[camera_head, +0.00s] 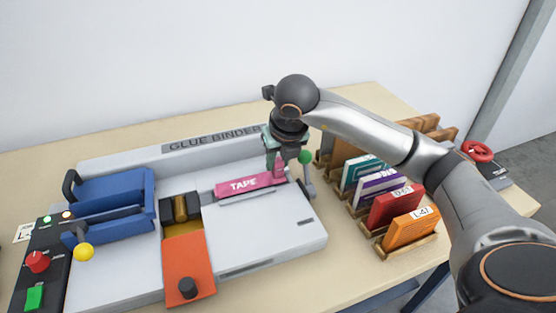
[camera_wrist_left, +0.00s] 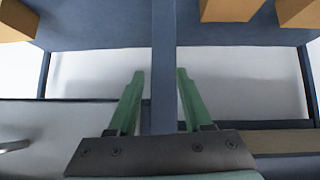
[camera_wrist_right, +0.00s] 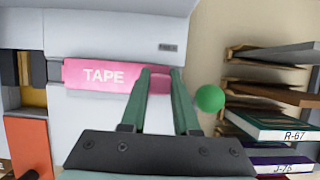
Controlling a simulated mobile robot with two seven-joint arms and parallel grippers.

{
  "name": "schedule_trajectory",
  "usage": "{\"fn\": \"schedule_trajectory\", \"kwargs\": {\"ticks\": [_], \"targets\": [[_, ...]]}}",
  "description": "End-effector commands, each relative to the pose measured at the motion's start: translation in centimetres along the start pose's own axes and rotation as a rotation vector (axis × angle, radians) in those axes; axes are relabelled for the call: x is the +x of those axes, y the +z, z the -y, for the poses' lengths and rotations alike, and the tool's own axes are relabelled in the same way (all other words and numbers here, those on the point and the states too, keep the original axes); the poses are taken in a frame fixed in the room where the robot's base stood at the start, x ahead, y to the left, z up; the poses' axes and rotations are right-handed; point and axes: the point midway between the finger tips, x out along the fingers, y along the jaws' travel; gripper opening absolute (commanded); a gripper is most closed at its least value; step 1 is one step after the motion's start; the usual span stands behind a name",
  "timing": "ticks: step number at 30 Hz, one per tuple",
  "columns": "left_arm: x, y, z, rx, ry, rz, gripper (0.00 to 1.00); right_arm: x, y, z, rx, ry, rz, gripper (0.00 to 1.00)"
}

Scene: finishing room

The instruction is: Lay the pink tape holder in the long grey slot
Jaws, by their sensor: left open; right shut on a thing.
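The pink tape holder (camera_head: 243,185), marked TAPE, lies lengthwise along the grey top of the glue binder (camera_head: 300,232). My right gripper (camera_head: 279,163) is shut on the holder's right end; the right wrist view shows the pink holder (camera_wrist_right: 100,75) reaching between the green fingers (camera_wrist_right: 160,88). A dark slot edge shows along the holder's front side in the head view. I cannot tell whether the holder rests fully down in the slot. My left gripper (camera_wrist_left: 155,95) is open, with a blue bar between its fingers in the left wrist view; it is not in the head view.
A green-knobbed lever (camera_head: 305,157) stands right beside my right gripper. A blue clamp (camera_head: 115,200) and an orange slide (camera_head: 187,265) are on the binder's left. A control panel (camera_head: 38,265) is at far left. A wooden rack with several books (camera_head: 395,208) stands right.

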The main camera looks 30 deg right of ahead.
Motion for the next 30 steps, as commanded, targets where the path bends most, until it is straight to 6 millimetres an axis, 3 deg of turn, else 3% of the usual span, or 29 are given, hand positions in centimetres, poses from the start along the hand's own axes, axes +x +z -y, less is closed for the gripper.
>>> {"fn": "schedule_trajectory", "kwargs": {"ticks": [30], "targets": [[0.45, 0.55, -0.09, 0.000, 0.003, 0.000, 0.50, 0.45, -0.16, 0.02, 0.000, 0.000, 0.001, 0.00]]}}
